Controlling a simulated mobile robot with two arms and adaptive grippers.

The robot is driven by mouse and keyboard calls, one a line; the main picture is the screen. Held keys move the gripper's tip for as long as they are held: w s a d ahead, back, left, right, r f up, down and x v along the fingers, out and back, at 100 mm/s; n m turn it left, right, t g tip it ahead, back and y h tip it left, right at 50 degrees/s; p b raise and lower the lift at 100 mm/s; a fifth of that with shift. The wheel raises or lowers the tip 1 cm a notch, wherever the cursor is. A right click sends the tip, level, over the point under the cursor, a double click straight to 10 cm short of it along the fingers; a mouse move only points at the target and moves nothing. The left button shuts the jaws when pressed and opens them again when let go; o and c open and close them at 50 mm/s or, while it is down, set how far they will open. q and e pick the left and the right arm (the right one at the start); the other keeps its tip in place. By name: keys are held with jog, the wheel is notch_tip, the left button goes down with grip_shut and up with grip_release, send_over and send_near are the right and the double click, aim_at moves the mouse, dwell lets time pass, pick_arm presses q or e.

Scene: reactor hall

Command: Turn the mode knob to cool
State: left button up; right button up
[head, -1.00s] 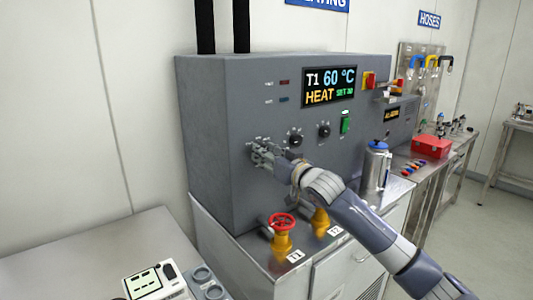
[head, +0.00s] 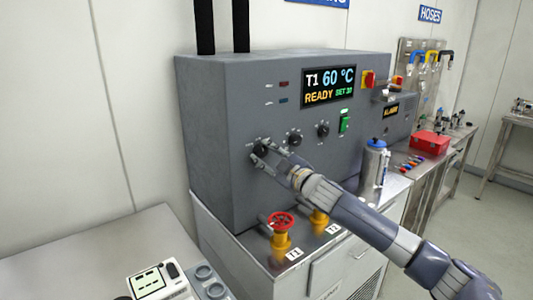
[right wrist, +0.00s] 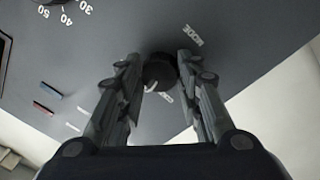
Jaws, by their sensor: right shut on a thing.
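The mode knob (right wrist: 159,72) is a black round knob with a pale pointer mark, beside the printed word MODE in the right wrist view. My right gripper (right wrist: 158,75) is shut on it, one finger on each side. In the head view my right gripper (head: 264,153) covers most of the knob at the left of the grey panel (head: 230,115). The display (head: 329,86) reads T1 60 °C, READY and SET 30 or similar; the last digits are small. My left gripper is not in view.
Two more black knobs (head: 295,138) sit to the right, with a green switch (head: 344,121) beyond. A red valve wheel (head: 281,220) and a steel flask (head: 374,163) stand below on the cabinet top. A red box (head: 431,143) is on the side bench.

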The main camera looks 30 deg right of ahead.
jog(key=n+p, duration=0.1)
jog(key=n, duration=0.3)
jog(key=shift+n+y, duration=0.4)
jog(key=shift+n+p, duration=0.3)
jog(key=shift+n, duration=1.3)
jog(key=o, duration=1.1)
jog(key=shift+c, duration=0.2)
jog(key=s+d, duration=0.1)
jog(key=s, duration=1)
jog(key=shift+s+f, duration=0.4)
jog(key=shift+f, duration=0.05)
jog(key=shift+d, duration=0.1)
